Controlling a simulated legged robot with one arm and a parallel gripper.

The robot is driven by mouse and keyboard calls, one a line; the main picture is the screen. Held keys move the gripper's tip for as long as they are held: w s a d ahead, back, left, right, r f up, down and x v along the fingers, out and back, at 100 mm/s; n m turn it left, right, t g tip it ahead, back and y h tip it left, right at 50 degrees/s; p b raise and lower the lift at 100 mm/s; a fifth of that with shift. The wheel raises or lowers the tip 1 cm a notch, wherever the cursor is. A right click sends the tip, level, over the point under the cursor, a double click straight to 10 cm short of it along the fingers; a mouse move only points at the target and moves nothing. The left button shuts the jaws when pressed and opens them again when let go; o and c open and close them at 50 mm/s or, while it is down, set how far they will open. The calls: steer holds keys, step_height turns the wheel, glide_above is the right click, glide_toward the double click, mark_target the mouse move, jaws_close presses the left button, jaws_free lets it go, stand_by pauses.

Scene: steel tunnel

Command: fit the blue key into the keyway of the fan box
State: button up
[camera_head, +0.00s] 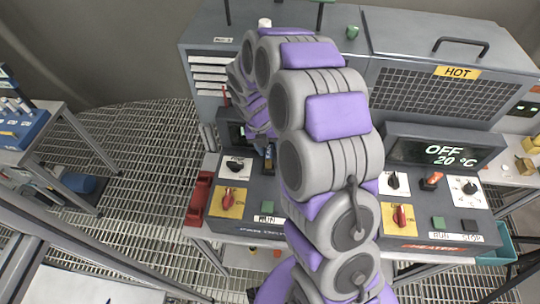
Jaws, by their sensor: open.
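The left control box (225,222), likely the fan box, stands on the bench with a white dial plate, a yellow plate with a red switch (229,194) and a RUN label. My arm arches over it and comes down behind its own links. My gripper (267,154) shows only in part, low over this box's panel, and is open. A small blue piece (268,163) shows at its tip; I cannot tell whether it is the blue key or part of the gripper. The keyway cannot be made out; my arm covers the box's right part.
A heater box (440,225) with an OFF 20 °C display stands at right. Behind is a grey cabinet with a HOT label (457,72). A red holder (197,198) sits left of the left box. A blue block (22,133) lies on the left table. Grating floor is open between.

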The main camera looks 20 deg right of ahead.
steer(key=shift+w+a+f, duration=0.1)
steer(key=shift+a+f, duration=0.1)
steer(key=shift+c, duration=0.2)
steer(key=shift+w+a, duration=0.1)
steer(key=shift+a, duration=0.3)
steer(key=c, duration=0.5)
steer(key=shift+d, duration=0.35)
steer(key=c, duration=0.4)
jaws_close()
steer(key=shift+a, duration=0.1)
